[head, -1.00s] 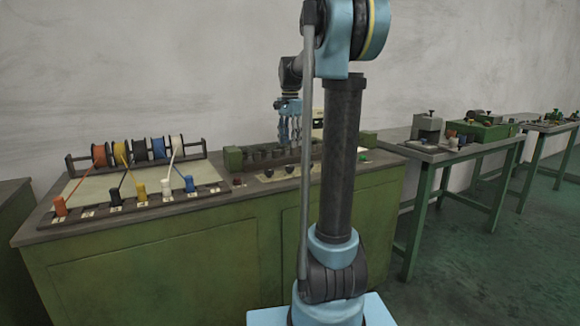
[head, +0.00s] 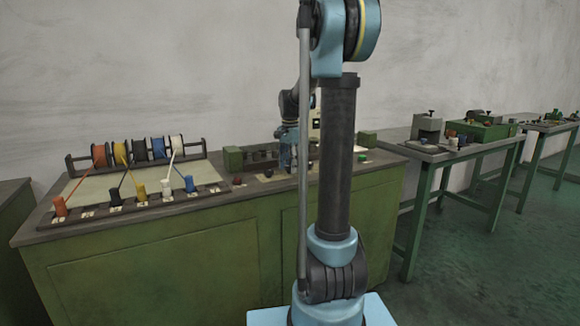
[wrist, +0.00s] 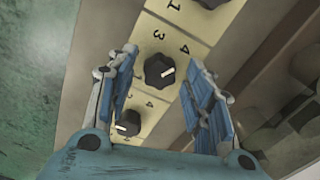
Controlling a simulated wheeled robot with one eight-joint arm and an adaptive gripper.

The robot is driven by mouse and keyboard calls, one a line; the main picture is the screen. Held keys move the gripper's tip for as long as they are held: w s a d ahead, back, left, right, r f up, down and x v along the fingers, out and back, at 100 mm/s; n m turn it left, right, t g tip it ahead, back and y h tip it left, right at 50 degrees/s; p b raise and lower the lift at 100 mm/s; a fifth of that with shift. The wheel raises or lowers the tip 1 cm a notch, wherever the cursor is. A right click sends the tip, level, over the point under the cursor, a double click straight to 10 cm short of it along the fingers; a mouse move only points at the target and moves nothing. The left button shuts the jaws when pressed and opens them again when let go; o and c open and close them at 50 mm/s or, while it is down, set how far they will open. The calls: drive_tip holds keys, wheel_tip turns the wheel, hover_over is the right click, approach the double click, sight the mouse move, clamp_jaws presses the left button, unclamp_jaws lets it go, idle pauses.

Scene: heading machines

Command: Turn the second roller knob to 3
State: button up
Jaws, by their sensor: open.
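A dark round knob (wrist: 157,73) with a white pointer mark sits on a cream strip (wrist: 148,95) printed with numbers, in the middle of the wrist view. Its mark points to the right and slightly up. My gripper (wrist: 163,57) is open, with one blue finger on each side of this knob; contact is not clear. A similar knob (wrist: 128,122) lies lower left, and another is partly cut off at the top edge. I cannot tell from the view which is the second roller knob. In the head view my gripper (head: 286,163) is low over the bench's front panel.
A green bench (head: 150,280) carries spools and coloured plugs on its left. A green block (head: 233,159) stands behind my gripper, to its left. My own arm hides part of the bench. More tables (head: 470,155) stand to the right.

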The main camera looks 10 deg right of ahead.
drive_tip(key=shift+c, duration=0.4)
drive_tip(key=c, duration=1)
drive_tip(key=shift+o, duration=0.2)
drive_tip(key=shift+n, duration=0.3)
drive_tip(key=n, duration=0.5)
drive_tip(key=shift+w, duration=0.1)
drive_tip(key=n, duration=0.6)
drive_tip(key=shift+a+r, duration=0.1)
drive_tip(key=o, duration=1)
